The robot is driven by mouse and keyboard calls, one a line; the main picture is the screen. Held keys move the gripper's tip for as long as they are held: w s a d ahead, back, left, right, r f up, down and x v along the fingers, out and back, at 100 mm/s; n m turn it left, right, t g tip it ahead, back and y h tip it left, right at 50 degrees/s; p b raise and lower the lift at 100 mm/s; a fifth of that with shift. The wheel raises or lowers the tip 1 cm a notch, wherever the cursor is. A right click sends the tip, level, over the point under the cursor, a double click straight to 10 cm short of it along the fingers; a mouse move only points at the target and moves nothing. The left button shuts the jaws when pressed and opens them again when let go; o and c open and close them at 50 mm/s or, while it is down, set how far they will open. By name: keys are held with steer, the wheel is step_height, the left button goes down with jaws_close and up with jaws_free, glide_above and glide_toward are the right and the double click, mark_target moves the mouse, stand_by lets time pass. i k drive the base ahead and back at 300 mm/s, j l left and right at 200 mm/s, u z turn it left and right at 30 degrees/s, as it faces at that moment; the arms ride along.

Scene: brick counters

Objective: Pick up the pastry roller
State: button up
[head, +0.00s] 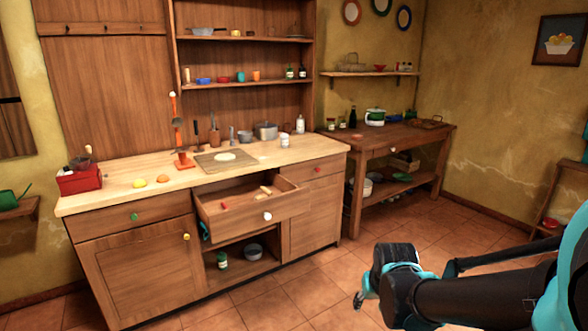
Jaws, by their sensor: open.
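A small pale wooden piece (264,190) lies in the pulled-out drawer (236,216); it may be the pastry roller, but it is too small to tell. A small red item (225,205) lies in the same drawer, left of it. My gripper (362,298) is at the lower right, over the floor, to the right of the drawer and well apart from it. It is open, with nothing seen in it. Its fingers are partly hidden by my own arm.
The wooden counter (120,190) holds a board (207,162) with dough, an orange stand (184,160), a pot (265,131) and a red box (78,182). A side table (400,138) stands to the right. The tiled floor (290,305) before the counter is clear.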

mark_target(265, 190)
steer(key=j, duration=0.6)
steer(key=k+j+u, duration=0.15)
steer(key=j, duration=0.5)
steer(key=i+j, duration=0.1)
steer(key=i, duration=0.4)
steer(key=i+j+z, duration=0.1)
steer(key=i, duration=0.4)
steer(key=i+j, duration=0.1)
steer(key=i, duration=0.4)
steer(key=i+j+z, duration=0.1)
steer(key=i, duration=0.35)
